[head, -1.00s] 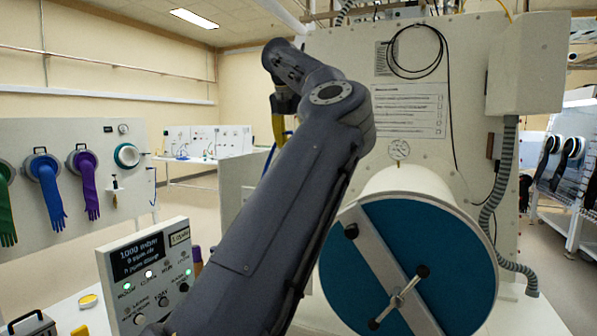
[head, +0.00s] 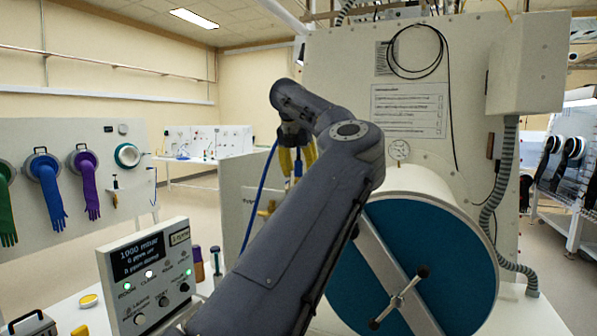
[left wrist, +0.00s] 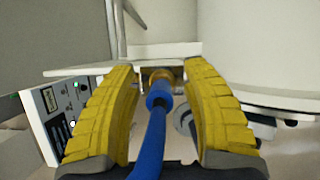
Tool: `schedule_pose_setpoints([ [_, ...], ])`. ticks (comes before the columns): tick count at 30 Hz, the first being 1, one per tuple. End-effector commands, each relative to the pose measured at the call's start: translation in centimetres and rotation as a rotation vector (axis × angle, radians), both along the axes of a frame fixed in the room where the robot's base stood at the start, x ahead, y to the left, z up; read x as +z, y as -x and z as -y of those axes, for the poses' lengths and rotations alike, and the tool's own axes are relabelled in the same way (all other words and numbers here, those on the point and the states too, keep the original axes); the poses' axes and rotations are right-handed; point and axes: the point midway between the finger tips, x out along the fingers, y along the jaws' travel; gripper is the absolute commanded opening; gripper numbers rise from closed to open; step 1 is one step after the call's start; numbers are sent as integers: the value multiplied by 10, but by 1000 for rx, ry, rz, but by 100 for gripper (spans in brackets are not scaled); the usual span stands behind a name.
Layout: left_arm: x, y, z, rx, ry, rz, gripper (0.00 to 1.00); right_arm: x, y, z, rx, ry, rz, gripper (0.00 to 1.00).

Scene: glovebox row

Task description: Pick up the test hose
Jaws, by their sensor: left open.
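The blue test hose (left wrist: 150,140) runs up the middle of the left wrist view, between my fingers. Its blue end collar (left wrist: 159,93) meets a brass fitting (left wrist: 161,75) on a pale bracket. My left gripper (left wrist: 160,80) is open, with one yellow finger on each side of the hose and visible gaps between. In the head view my left gripper (head: 297,165) points down behind my own forearm, which hides part of the area. A length of the hose (head: 259,200) hangs to the left of the fingers there. My right gripper is not in view.
A large white cylinder with a blue door (head: 400,265) and crossbar handle stands right of my arm. A control box (head: 150,270) with a display stands at the lower left. A wall panel (head: 75,130) with hanging gloves is further left.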

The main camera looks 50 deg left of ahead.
Motion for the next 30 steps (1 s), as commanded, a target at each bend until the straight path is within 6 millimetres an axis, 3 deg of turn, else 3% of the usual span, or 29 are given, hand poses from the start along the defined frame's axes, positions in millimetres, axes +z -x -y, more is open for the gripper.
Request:
schedule_pose_setpoints([
  [11,-5,-1,-1,1,0,0,47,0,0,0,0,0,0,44],
  [23,-4,-1,-1,0,0,0,1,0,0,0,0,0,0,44],
  [30,-5,-1,-1,0,0,-1,0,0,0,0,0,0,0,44],
])
